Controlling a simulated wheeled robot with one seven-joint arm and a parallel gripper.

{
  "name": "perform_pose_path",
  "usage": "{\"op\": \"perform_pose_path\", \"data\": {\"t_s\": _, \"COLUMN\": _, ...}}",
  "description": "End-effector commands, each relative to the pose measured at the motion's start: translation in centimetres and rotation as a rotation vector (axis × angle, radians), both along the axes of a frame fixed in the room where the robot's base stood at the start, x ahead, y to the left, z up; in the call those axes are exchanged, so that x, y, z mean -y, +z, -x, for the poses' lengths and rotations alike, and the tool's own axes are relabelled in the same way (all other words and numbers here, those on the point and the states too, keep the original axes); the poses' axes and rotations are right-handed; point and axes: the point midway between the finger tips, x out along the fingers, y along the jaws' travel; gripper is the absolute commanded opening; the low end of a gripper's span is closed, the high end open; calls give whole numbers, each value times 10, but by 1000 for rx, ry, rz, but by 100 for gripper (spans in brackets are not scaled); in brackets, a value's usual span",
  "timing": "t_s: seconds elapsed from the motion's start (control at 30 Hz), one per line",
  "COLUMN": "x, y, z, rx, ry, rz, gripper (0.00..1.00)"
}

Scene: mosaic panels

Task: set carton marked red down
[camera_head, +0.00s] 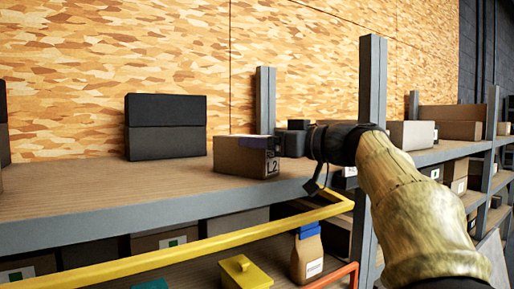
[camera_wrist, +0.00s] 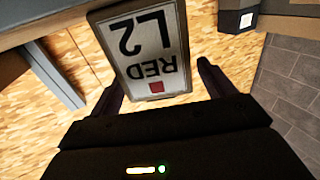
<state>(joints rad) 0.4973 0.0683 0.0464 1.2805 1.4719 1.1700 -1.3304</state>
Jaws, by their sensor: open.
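The carton (camera_head: 236,158) is a brown box standing upright on the wooden upper shelf (camera_head: 90,193), near its front edge. A label on its right end shows L2 in the head view. In the wrist view the carton's white label (camera_wrist: 152,50) reads RED L2 upside down, with a small red square. My gripper (camera_head: 318,146) is just right of the carton, facing its labelled end. In the wrist view my gripper (camera_wrist: 160,78) is open, with its fingers on either side of the label. Whether a finger touches the carton is unclear.
A black box (camera_head: 166,127) stands behind, to the left. Small dark boxes (camera_head: 293,139) and a grey post (camera_head: 372,82) are near my gripper. A yellow rail (camera_head: 200,247) runs below the shelf edge. Bare shelf lies left of the carton.

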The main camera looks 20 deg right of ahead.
Motion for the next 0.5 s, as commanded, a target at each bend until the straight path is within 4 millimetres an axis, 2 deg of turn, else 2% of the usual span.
{"op": "perform_pose_path", "data": {"t_s": 0.03, "x": 8, "y": -6, "z": 7, "rx": 3, "ry": -5, "rz": 2, "gripper": 82}}
{"op": "perform_pose_path", "data": {"t_s": 0.3, "x": 40, "y": -6, "z": 45, "rx": 3, "ry": -4, "rz": 2, "gripper": 82}}
{"op": "perform_pose_path", "data": {"t_s": 0.5, "x": 58, "y": -3, "z": 66, "rx": 1, "ry": -3, "rz": 1, "gripper": 82}}
